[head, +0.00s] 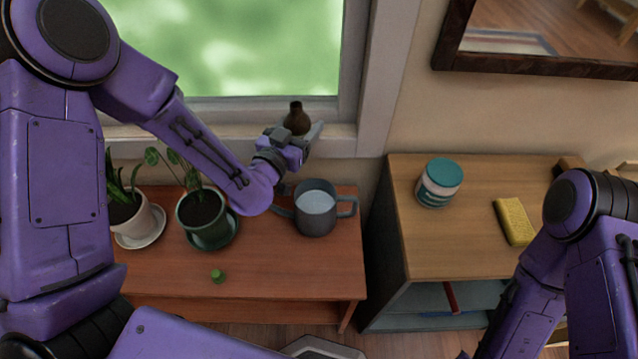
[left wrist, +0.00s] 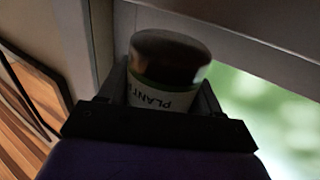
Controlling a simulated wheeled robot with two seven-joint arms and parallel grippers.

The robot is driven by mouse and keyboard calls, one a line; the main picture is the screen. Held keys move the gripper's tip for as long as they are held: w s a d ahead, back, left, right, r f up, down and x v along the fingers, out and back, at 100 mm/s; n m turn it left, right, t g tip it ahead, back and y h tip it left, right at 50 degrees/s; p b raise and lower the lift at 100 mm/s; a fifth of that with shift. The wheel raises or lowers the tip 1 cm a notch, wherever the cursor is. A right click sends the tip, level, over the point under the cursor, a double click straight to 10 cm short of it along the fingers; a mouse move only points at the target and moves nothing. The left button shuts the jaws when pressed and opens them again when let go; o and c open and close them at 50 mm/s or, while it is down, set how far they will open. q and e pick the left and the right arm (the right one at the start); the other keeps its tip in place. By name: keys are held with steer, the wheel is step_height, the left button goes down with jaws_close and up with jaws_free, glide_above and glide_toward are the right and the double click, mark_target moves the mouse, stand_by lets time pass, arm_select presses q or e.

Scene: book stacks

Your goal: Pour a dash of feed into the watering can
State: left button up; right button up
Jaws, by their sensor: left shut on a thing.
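My left gripper (head: 306,137) is shut on a brown feed bottle (head: 297,119). In the left wrist view the bottle (left wrist: 168,60) sits between the fingers, and its white label with a green edge reads "PLANT" and a cut-off letter. The bottle looks roughly upright in the head view, its neck bare. The grey watering can (head: 315,223) stands on the reddish wooden table (head: 262,270), with pale liquid in its open top. The bottle is above and behind the can in the picture, apart from it. My right gripper is out of view.
Two potted plants, one in a white pot (head: 138,221) and one in a green pot (head: 204,220), stand left of the can. A small green cap-like piece (head: 217,275) lies in front. A striped jar (head: 438,183) and a yellow sponge (head: 514,222) are on the right cabinet (head: 445,250).

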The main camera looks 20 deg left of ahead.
arm_select(q)
steer(key=m+h, duration=0.1)
steer(key=w+d+r+m+g+h+p, duration=0.1)
steer(key=h, duration=0.1)
steer(key=shift+w+d+r+m+h, duration=0.15)
steer(key=shift+w+d+m+h, duration=0.05)
steer(key=shift+m+h, duration=0.1)
steer(key=shift+s+d+f+m+g+h+p, duration=0.15)
steer(key=shift+s+f+m+g+h+p, duration=0.5)
steer(key=shift+m+g+h, duration=0.85)
steer(key=shift+s+d+f+m+g+h+p, duration=0.15)
steer(key=shift+s+f+m+g+h+p, duration=0.25)
steer(key=shift+f+m+g+h+p, duration=0.8)
steer(key=shift+s+d+f+m+g+h+p, duration=0.15)
steer(key=shift+s+f+m+g+h+p, duration=0.45)
steer(key=shift+m+g+h, duration=1.15)
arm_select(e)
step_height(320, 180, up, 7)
arm_select(q)
steer(key=shift+w+r+n+h, duration=0.1)
steer(key=shift+r+n+h, duration=0.05)
steer(key=shift+n+h, duration=0.1)
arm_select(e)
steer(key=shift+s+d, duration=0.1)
